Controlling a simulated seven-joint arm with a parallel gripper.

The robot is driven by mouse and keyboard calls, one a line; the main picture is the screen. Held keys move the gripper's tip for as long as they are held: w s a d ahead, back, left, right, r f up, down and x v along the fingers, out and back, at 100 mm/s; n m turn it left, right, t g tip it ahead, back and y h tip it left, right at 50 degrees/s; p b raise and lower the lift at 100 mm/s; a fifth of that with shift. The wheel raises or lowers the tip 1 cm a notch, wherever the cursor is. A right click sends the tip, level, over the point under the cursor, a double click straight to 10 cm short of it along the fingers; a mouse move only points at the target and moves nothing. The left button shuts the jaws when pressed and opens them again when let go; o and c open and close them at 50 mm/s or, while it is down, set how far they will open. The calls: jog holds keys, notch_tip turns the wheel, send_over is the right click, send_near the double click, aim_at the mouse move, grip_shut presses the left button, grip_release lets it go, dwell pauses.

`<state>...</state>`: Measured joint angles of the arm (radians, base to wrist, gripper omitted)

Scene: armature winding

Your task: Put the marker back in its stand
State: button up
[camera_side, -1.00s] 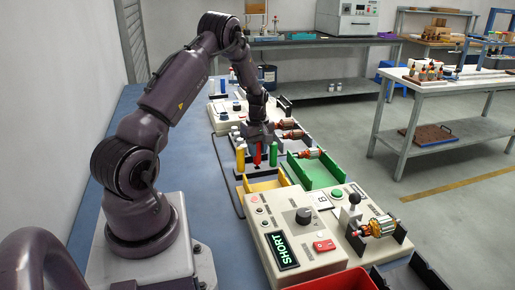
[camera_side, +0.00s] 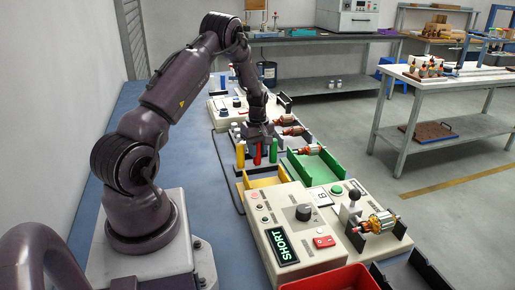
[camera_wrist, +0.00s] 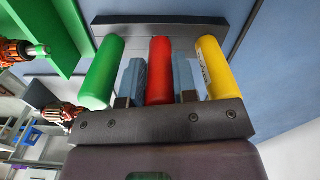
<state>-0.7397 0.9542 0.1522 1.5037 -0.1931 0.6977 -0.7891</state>
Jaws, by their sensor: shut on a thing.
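My gripper (camera_side: 258,148) points down over the marker row, with its two blue-grey fingers (camera_wrist: 160,82) on either side of the red marker (camera_wrist: 160,70). It is shut on this marker, which also shows in the side view (camera_side: 258,155). The green marker (camera_wrist: 103,72) and the yellow marker (camera_wrist: 218,68) stand on either side, roughly parallel to it. The dark stand (camera_wrist: 180,24) shows beyond their far ends. The red marker's far end lines up with the row at the stand; I cannot tell how deep it sits.
A yellow tray (camera_side: 262,184) lies in front of the row. A green tray (camera_side: 318,168) with an armature (camera_side: 308,151) is to the right. The blue bench top (camera_side: 205,175) is clear left of the row.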

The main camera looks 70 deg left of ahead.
jog(key=shift+f, duration=0.15)
jog(key=o, duration=1)
notch_tip(320, 180, up, 13)
dwell(0.4)
